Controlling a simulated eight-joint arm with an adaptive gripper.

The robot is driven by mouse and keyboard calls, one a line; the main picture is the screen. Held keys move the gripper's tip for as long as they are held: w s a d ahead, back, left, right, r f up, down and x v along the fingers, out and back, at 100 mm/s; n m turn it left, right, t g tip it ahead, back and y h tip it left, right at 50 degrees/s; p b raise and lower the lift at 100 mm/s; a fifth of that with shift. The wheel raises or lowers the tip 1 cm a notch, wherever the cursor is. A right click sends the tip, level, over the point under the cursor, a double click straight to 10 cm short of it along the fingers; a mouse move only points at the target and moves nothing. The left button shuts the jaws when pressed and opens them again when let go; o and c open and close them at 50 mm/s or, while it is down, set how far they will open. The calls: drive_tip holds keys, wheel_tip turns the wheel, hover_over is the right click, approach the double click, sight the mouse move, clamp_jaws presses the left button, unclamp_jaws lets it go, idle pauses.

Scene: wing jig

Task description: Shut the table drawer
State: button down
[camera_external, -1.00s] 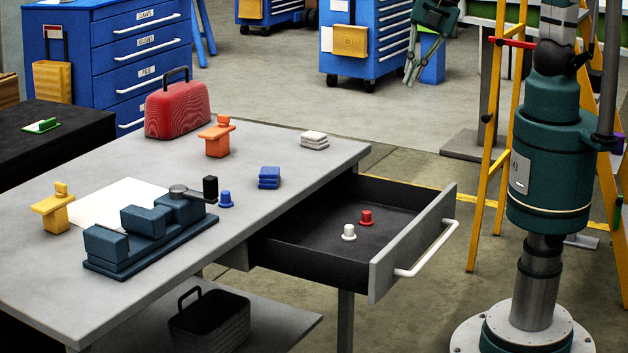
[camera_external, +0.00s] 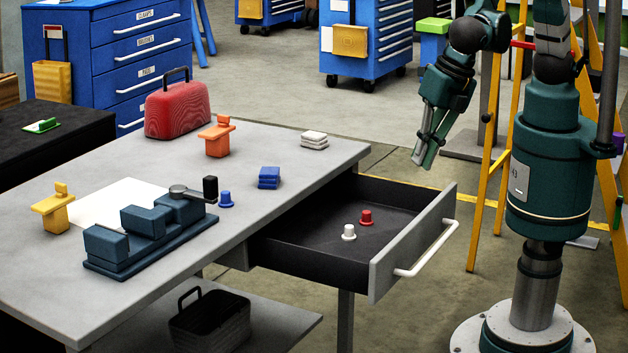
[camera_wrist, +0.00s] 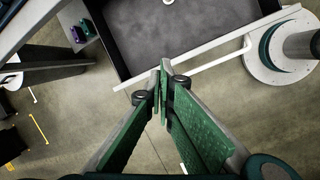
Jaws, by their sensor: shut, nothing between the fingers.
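The table drawer (camera_external: 325,255) is pulled well out of the grey table (camera_external: 110,294). Its front panel carries a white bar handle (camera_external: 427,250). A white knob-shaped piece (camera_external: 348,232) and a red one (camera_external: 366,217) stand in the drawer. My gripper (camera_external: 424,163) is shut and empty, pointing down above and behind the drawer's far front corner, apart from it.
On the table are a blue vise (camera_external: 140,235), a red toolbox (camera_external: 177,108), an orange piece (camera_external: 217,137), a blue stack (camera_external: 269,178) and a white stack (camera_external: 314,140). A yellow ladder (camera_external: 490,140) stands behind my arm. Floor is open beyond the drawer front.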

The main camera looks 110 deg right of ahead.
sight(416, 269)
drive_tip(key=s+a+f+n+h+b, duration=0.1)
drive_tip(key=a+f+n, duration=0.4)
drive_tip(key=a+f, duration=0.7)
drive_tip(key=shift+s+a+f+n, duration=0.2)
drive_tip(key=shift+s+f+n, duration=0.1)
drive_tip(key=shift+s, duration=0.3)
drive_tip(key=b+x, duration=0.1)
drive_tip(key=x, duration=0.2)
drive_tip(key=w+d+b+x, duration=0.1)
drive_tip(key=x, duration=0.3)
drive_tip(key=r+b+x, duration=0.1)
drive_tip(key=x, duration=0.2)
drive_tip(key=shift+w+d+f, duration=0.3)
drive_tip(key=shift+d+f, duration=0.1)
drive_tip(key=shift+d, duration=0.1)
drive_tip(key=shift+w+d, duration=0.55)
drive_tip(key=shift+w, duration=0.05)
drive_tip(key=w+d+b, duration=0.1)
drive_tip(key=w+d, duration=1.8)
drive_tip(key=shift+w+d+b, duration=0.3)
